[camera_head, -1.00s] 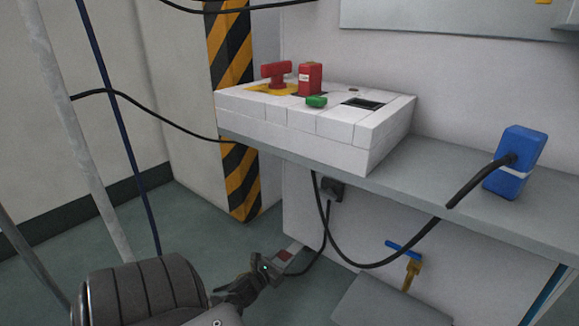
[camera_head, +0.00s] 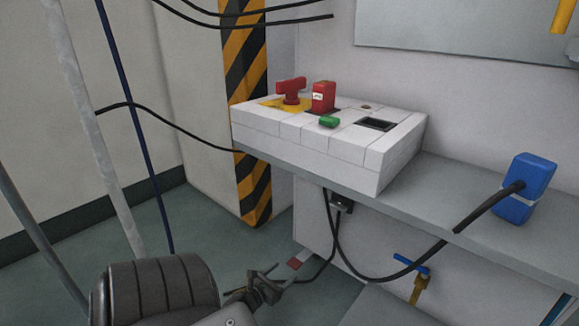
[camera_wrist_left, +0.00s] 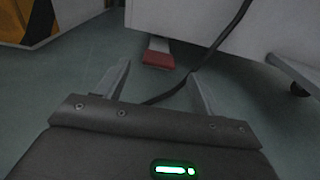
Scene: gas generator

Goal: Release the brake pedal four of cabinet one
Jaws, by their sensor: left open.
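The brake pedal (camera_head: 295,264) is a small red pad on a pale grey arm, low near the floor by the cabinet's base. In the left wrist view the red pedal (camera_wrist_left: 158,60) lies ahead, seen between my left gripper's two fingertips. My left gripper (camera_head: 283,280) is open and empty at the bottom of the head view, just in front of the pedal. It also shows in the left wrist view (camera_wrist_left: 158,74), its fingers spread apart. I cannot tell whether a finger touches the pedal. My right gripper is not in view.
A white control box (camera_head: 345,145) with red and green controls stands on a grey shelf (camera_head: 460,190) above. Black cables (camera_head: 345,262) hang near the pedal. A blue-handled valve (camera_head: 412,268) is to the right. A striped post (camera_head: 252,190) stands behind.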

